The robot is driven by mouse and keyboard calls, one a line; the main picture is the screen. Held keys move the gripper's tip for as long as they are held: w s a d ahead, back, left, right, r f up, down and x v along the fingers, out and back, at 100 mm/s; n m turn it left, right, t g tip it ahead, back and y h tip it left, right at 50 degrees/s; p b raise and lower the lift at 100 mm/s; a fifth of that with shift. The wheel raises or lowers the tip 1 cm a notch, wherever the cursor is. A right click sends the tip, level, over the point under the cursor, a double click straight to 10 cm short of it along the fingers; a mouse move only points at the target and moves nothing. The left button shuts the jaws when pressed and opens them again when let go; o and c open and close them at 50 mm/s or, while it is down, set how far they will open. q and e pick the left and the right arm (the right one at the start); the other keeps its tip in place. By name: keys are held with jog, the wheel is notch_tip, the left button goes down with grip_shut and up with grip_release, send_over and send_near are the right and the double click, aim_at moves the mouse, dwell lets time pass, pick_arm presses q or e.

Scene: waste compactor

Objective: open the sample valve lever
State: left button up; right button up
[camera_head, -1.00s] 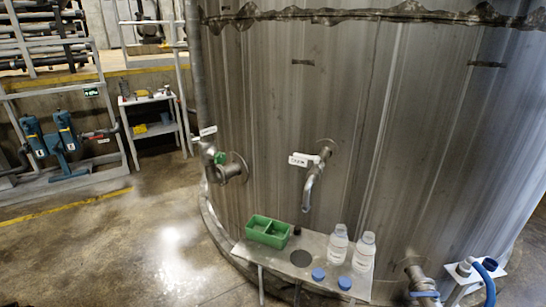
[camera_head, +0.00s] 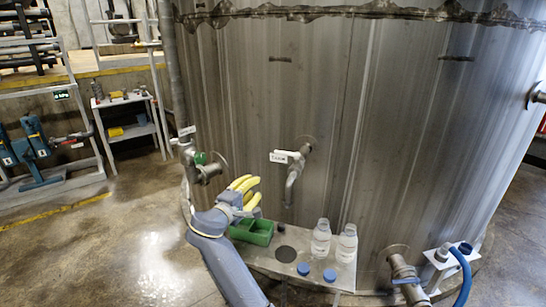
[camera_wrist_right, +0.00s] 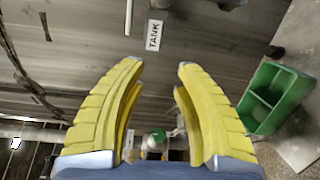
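A metal spout tap (camera_head: 293,175) with a white tag (camera_head: 285,157) sticks out of the tank wall. Left of it is a pipe valve (camera_head: 207,170) with a green part and its own white tag (camera_head: 187,131). I cannot make out clearly which part is the sample valve lever. My right gripper (camera_head: 254,190) has yellow fingers and is left of and below the spout, apart from it. In the right wrist view the gripper (camera_wrist_right: 160,68) is open and empty; the green-marked valve (camera_wrist_right: 158,138) shows beyond, between the fingers, and a "TANK" tag (camera_wrist_right: 154,35) above. My left gripper is not seen.
A metal shelf (camera_head: 262,262) below the spout carries a green divided box (camera_head: 252,232), two clear bottles (camera_head: 321,238) and two blue caps (camera_head: 304,269). A pipe with a blue hose (camera_head: 461,270) is at lower right.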

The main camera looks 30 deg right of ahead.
aim_at(281, 154)
notch_tip(281, 154, up, 6)
jog(key=s+m+h, duration=0.1)
jog(key=m, duration=0.1)
jog(key=shift+g, duration=0.4)
jog(key=x, duration=1.7)
jog(key=shift+d, duration=0.45)
grip_shut()
